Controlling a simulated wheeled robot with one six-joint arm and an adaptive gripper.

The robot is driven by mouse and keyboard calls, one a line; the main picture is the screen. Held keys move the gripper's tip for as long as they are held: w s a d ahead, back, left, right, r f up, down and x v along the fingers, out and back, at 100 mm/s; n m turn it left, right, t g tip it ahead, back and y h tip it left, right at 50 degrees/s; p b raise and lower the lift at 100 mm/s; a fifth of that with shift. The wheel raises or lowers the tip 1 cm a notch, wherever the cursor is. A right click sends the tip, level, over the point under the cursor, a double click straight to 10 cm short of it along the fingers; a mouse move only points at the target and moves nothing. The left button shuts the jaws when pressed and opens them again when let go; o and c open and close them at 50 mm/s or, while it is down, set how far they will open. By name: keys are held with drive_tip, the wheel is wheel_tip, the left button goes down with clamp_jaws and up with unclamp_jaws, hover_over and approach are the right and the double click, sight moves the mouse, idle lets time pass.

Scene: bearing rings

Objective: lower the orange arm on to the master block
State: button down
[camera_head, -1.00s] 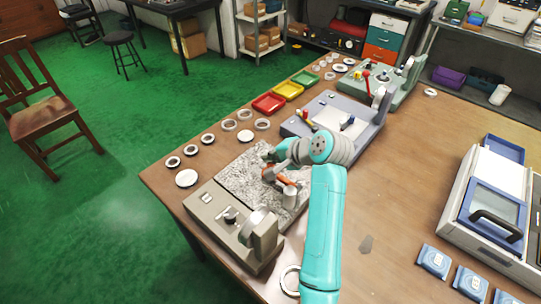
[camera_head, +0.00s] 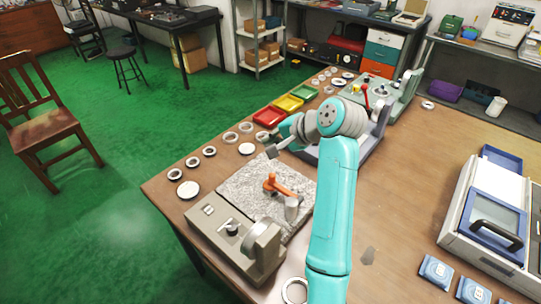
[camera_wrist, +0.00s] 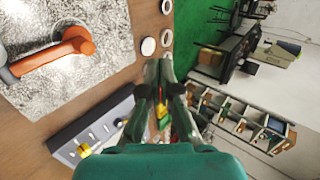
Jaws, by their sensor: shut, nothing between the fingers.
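The orange arm (camera_head: 284,187) reaches from a grey post (camera_head: 291,209) over the speckled stone plate (camera_head: 240,187) of the front beige gauge. Its rounded free end points toward the back left. My gripper (camera_head: 271,153) is shut and empty above the plate's back edge, apart from the orange arm. Its fingers (camera_wrist: 160,80) also show in the wrist view.
The gauge's beige housing (camera_head: 262,249) stands at the plate's front. Several rings and a white disc (camera_head: 188,189) lie along the table's left edge. Red (camera_head: 268,116), yellow and green trays stand farther back. A second gauge is behind my arm.

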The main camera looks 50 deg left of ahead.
wheel_tip(320, 180, up, 3)
drive_tip(key=shift+r, duration=0.2)
idle(0.6)
